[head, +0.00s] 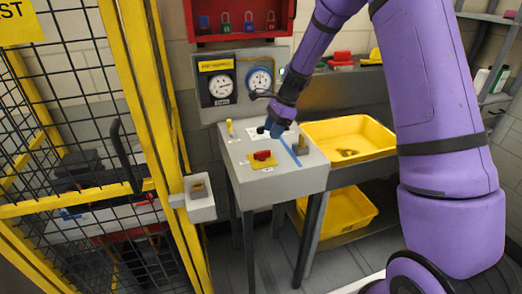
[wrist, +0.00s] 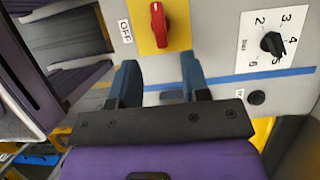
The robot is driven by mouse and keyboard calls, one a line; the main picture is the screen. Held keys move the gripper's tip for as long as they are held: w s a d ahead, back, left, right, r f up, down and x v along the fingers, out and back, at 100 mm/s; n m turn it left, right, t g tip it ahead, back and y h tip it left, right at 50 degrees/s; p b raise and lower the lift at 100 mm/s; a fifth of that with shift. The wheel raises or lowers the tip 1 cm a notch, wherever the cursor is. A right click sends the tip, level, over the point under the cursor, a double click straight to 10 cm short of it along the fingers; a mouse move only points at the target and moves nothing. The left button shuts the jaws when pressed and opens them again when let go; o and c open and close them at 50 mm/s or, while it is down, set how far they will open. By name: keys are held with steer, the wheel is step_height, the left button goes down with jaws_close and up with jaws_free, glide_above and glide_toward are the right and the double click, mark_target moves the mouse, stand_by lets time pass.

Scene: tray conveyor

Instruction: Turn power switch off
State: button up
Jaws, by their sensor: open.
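The power switch is a red rotary knob (head: 263,156) on a yellow plate, on the sloping top of a grey console (head: 300,178). In the wrist view the red knob (wrist: 157,24) is at the top centre, its long side running along the picture's vertical. A white OFF label (wrist: 126,31) is beside its plate. My gripper (head: 275,130) is over the console, behind the knob in the head view. In the wrist view my gripper (wrist: 160,63) is open and empty, its blue fingers pointing toward the knob, apart from it.
A numbered black dial (wrist: 272,43) and a black button (wrist: 257,98) are right of the knob in the wrist view. Gauges (head: 221,86) stand behind the console. A yellow bin (head: 350,136) is at its right, a yellow mesh fence (head: 150,120) at its left.

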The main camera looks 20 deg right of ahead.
mark_target(263, 151)
steer(key=x, duration=0.9)
steer(key=shift+s, duration=0.1)
jaws_close()
